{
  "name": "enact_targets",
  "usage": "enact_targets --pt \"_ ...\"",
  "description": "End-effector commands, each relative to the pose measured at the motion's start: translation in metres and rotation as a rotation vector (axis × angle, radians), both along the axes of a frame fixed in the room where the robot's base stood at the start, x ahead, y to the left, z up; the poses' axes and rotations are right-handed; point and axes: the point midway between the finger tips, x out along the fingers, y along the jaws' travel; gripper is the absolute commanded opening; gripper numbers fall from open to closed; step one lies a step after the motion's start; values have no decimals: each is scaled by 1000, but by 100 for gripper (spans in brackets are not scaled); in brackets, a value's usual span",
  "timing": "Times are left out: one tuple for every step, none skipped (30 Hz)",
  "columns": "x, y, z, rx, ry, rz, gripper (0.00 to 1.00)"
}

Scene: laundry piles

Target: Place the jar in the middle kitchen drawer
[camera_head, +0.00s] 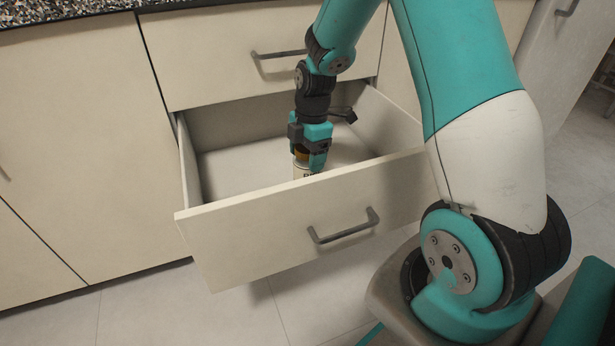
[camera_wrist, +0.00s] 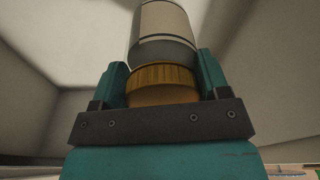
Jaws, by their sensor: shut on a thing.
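The jar (camera_head: 301,170) has a pale label and a yellow-brown lid. My gripper (camera_head: 312,152) points down and is shut on the jar at its lid. The jar is upright inside the open drawer (camera_head: 290,226), close behind its front panel, which hides the jar's lower end. I cannot tell whether the jar touches the drawer floor. In the wrist view the jar (camera_wrist: 165,35) extends away from the gripper (camera_wrist: 162,85), with the ribbed lid between the two teal fingers. The drawer walls surround it there.
A closed drawer (camera_head: 220,60) with a dark handle sits above the open one. Cabinet doors (camera_head: 75,140) stand to the left under a speckled countertop (camera_head: 60,10). The open drawer's floor is bare to the left of the jar. Tiled floor (camera_head: 190,310) lies below.

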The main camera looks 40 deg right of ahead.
Motion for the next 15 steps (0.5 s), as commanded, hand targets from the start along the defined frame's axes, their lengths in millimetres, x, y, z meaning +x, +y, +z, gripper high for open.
enact_targets --pt "0 0 -5 0 -1 0 28" --pt "0 0 -6 0 -1 0 28" --pt "0 0 -7 0 -1 0 28" --pt "0 0 -9 0 -1 0 28" --pt "0 0 -11 0 0 0 28" --pt "0 0 -16 0 0 0 28" --pt "0 0 -20 0 1 0 28" --pt "0 0 -26 0 1 0 28" --pt "0 0 -33 0 1 0 28" --pt "0 0 -38 0 2 0 28" --pt "0 0 -42 0 1 0 28" --pt "0 0 -47 0 1 -1 28" --pt "0 0 -49 0 0 -1 28" --pt "0 0 -50 0 -1 0 28" --pt "0 0 -49 0 -2 0 28"
